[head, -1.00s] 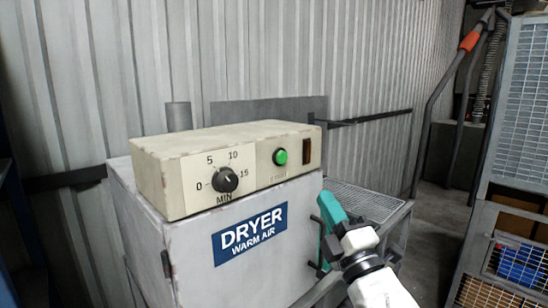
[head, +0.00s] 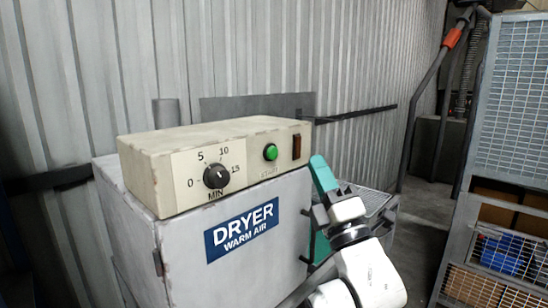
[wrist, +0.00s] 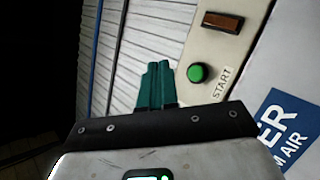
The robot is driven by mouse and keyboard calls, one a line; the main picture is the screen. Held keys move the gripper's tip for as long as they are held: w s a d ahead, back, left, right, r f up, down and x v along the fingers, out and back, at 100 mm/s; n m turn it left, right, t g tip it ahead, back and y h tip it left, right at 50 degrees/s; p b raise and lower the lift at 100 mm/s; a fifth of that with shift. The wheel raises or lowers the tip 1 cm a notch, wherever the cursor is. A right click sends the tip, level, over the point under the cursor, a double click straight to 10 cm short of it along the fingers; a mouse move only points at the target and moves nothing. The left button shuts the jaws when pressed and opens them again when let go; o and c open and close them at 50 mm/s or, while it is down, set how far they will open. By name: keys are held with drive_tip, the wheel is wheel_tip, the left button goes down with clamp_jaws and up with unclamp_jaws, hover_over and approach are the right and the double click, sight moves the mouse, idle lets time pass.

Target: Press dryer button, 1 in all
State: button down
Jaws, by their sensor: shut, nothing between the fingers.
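The dryer button is a round green button (head: 270,152) on the cream control box (head: 150,160), above the word START. It also shows in the wrist view as a green button (wrist: 198,73). My gripper (head: 318,160) has teal fingers and is to the right of the box's front face in the head view. In the wrist view the closed fingertips (wrist: 158,68) point up, just left of the button, with a gap between them. The fingers are shut together and empty.
A timer knob (head: 216,175) and a dark amber switch (head: 296,146) flank the button. The box sits on the white dryer cabinet (head: 180,262). A wire-mesh cage (head: 520,100) stands at the right, and a corrugated wall (head: 240,50) is behind.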

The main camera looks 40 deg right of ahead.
sight(272, 153)
drive_tip(key=w+b, duration=0.4)
drive_tip(key=w, duration=0.3)
drive_tip(key=shift+a+b, duration=0.15)
drive_tip(key=shift+b, duration=0.15)
drive_tip(key=shift+w, duration=0.15)
idle(1.7)
drive_tip(key=shift+w, duration=0.3)
